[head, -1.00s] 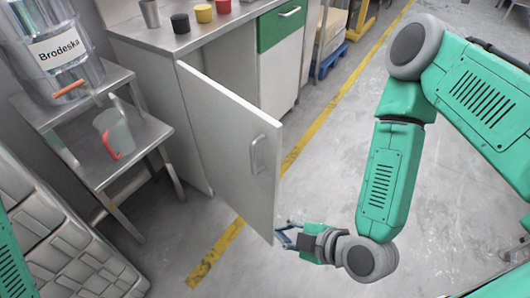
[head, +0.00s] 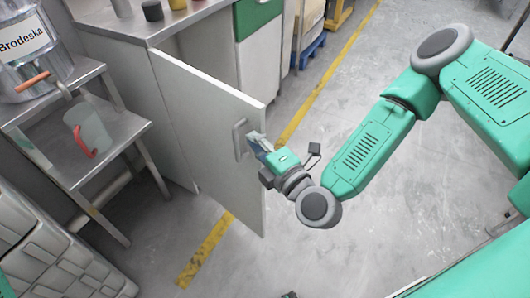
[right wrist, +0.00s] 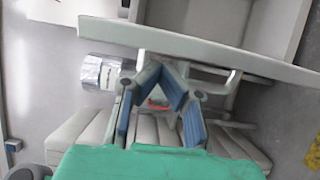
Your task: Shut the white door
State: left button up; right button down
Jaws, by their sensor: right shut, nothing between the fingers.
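The white door (head: 205,145) stands open on the side of the metal counter cabinet, swung out over the floor. Its grey bar handle (head: 238,138) is near the free edge. My right gripper (head: 256,141) is at that free edge, close to the handle, shut with nothing held. In the right wrist view the door (right wrist: 200,45) crosses the top as a pale slab, with my right gripper (right wrist: 158,78) just below it. I cannot tell whether the fingers touch the door.
A metal side table (head: 135,135) holds a jug with a red handle (head: 88,132) and a water dispenser (head: 30,50). Cups stand on the counter (head: 135,27). A cabinet with a green drawer (head: 257,15) is behind the door. The floor right of the door is clear.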

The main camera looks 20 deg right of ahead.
aim_at(247, 132)
jog(key=x, duration=0.3)
jog(key=shift+w, duration=0.1)
dwell(0.3)
